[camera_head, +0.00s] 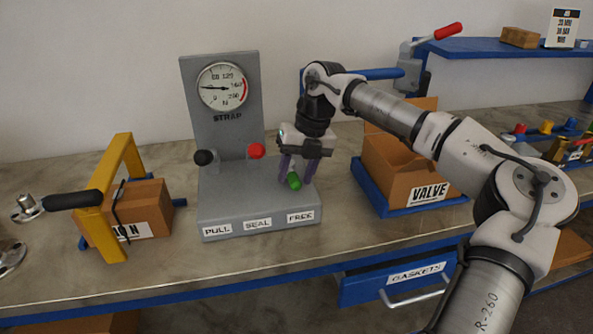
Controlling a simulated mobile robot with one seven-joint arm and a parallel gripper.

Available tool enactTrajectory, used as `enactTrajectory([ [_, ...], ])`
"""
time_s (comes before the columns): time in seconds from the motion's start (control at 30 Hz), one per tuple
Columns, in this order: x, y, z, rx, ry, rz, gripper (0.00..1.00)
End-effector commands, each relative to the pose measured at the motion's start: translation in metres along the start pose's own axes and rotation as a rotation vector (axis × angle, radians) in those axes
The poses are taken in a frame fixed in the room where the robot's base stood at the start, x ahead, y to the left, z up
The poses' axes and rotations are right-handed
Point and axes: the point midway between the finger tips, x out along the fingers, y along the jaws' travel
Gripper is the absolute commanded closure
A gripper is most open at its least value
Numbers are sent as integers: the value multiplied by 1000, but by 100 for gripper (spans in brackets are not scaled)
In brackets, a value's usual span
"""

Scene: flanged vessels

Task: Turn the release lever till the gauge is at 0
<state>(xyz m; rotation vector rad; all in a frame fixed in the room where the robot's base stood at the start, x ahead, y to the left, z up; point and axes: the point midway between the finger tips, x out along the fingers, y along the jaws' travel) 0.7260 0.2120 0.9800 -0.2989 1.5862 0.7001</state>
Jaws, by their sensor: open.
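A grey strapping unit (221,119) stands on the bench, with PULL, SEAL and FREE labels along its front edge. Its round STRAP gauge (222,86) has a needle pointing left, away from the 0 at lower left; the exact reading is too small to tell. A green-ended lever (294,181) sits above the FREE label and points toward the front. My gripper (296,176) points down over it, open, with its fingers near the green end on either side. Whether they touch it cannot be told. My gripper hides the lever's root.
A black knob (204,157) and a red knob (257,151) stand on the unit, left of my gripper. A strapped carton (150,199) beneath a yellow frame (126,160) stands left. A VALVE carton (388,168) in a blue tray (402,210) stands right, beneath my arm.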

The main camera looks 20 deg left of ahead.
Motion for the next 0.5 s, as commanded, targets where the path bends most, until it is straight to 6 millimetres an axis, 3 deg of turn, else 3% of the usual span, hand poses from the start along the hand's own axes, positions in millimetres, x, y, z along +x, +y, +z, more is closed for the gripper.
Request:
enactTrajectory([
  [0.33,4,0,0,0,0,0,57],
  [0.5,4,0,0,0,0,0,79],
])
